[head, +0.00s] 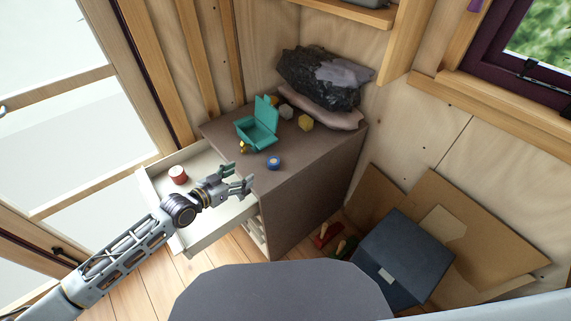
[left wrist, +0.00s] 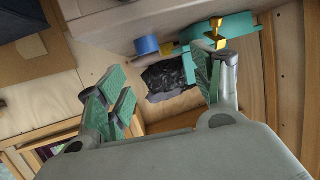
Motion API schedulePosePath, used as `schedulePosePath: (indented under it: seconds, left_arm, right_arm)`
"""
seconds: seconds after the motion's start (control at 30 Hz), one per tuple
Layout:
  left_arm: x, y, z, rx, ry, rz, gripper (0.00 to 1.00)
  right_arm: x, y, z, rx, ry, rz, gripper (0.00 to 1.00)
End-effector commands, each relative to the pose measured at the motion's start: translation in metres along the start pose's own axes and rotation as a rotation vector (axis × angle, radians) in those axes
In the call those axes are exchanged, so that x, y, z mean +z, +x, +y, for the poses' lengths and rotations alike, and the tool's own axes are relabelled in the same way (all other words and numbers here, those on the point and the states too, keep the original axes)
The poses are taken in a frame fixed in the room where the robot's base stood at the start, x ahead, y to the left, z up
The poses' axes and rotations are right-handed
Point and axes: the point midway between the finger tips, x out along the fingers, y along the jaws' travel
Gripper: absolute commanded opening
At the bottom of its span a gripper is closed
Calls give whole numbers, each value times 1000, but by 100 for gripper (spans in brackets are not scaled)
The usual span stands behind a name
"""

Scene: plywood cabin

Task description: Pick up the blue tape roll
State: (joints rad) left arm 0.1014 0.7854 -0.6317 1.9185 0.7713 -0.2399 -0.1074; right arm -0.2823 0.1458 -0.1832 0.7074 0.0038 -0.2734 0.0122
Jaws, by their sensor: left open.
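The blue tape roll (head: 273,162) lies on the brown cabinet top (head: 300,175) near its front edge in the head view. It also shows in the left wrist view (left wrist: 147,46), beyond and between the fingers. My left gripper (head: 242,178) is open and empty, left of the roll and a little in front of the cabinet's edge, apart from the roll. Its two green-padded fingers are spread wide in the left wrist view (left wrist: 165,95). My right gripper is not in view.
A teal open box (head: 258,135) and a small gold item (head: 244,147) stand behind the roll. An open drawer (head: 205,225) holding a red-and-white can (head: 178,175) lies below my left arm.

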Motion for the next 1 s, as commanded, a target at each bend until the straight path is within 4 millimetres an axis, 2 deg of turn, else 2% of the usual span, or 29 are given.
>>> schedulePosePath:
  seconds: [0.13,0.57,0.77,1.0]
  left_arm:
    - [-5,-1,18,32,-1,12,67]
    - [-6,0,19,34,-2,14,67]
    - [-6,11,19,33,-3,14,67]
    - [-6,32,20,34,-3,15,67]
  right_arm:
    - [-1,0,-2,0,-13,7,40]
    - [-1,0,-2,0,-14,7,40]
    - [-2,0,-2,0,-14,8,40]
    - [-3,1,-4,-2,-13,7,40]
